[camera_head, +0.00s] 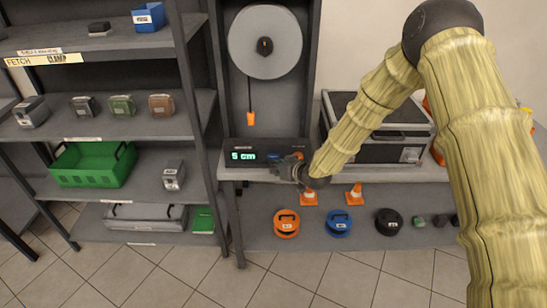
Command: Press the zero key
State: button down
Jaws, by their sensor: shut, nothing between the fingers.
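A dark box with a lit green display reading "5 cm" (243,156) stands on the grey table. A blue key (274,156) shows to the right of the display. My gripper (284,168) is shut and empty, at the front right of the box, close to the keys. I cannot tell whether it touches a key. The gripper hides part of the box's right side. An orange piece shows just behind the gripper. Which key is the zero key is too small to read.
A large grey disc (265,41) hangs above the box, with an orange weight (251,118) on a cord. A black case (377,143) stands right of my gripper, behind my arm. Shelves (120,133) with a green crate (70,165) stand left. Orange cones (355,195) stand below the tabletop.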

jog(key=shift+w, duration=0.4)
jog(key=shift+w, duration=0.4)
dwell(0.9)
jog(key=shift+s, duration=0.8)
jog(key=s, duration=0.5)
dwell(0.6)
dwell(0.6)
